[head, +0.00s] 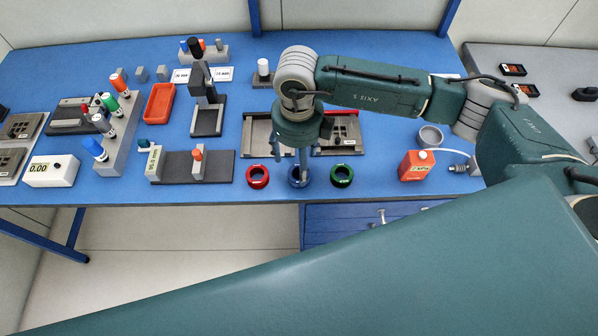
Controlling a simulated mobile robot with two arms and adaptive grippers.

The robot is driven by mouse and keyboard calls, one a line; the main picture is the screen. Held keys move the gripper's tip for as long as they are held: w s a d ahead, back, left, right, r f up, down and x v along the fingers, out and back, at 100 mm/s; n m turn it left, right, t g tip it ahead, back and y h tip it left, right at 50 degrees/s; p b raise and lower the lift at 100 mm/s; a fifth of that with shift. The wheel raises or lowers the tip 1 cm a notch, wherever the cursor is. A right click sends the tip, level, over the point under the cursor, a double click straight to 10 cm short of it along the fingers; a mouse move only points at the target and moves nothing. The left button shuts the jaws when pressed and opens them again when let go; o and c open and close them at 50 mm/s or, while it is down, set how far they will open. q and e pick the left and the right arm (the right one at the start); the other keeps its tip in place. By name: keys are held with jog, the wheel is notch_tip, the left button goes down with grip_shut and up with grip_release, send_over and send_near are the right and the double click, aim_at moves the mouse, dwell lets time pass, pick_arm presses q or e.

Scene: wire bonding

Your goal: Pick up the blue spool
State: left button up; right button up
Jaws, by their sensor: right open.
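The blue spool (297,178) stands on the blue table near its front edge, between a red spool (258,176) and a green spool (342,175). My right gripper (290,162) comes down from above with its fingers apart. One finger overlaps the blue spool in the view and the other hangs to its left, over the table behind the red and blue spools. I cannot tell whether a finger touches the blue spool. Part of the blue spool is hidden behind the finger. My left gripper is not in view.
A red and white container (416,165) and a grey ring-shaped dish (430,136) stand to the right. A dark plate with a grey block (197,167) lies left of the spools. A grey fixture (262,136) is behind them. The table's front edge is close.

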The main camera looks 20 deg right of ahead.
jog(key=f, duration=0.1)
jog(key=f+p, duration=0.1)
jog(key=f, duration=0.1)
jog(key=f+p, duration=0.1)
jog(key=shift+s+d+f, duration=0.1)
jog(key=shift+s+f, duration=0.1)
jog(key=shift+s, duration=0.15)
jog(key=shift+w+f, duration=0.1)
jog(key=shift+f, duration=0.15)
jog(key=c, duration=1.2)
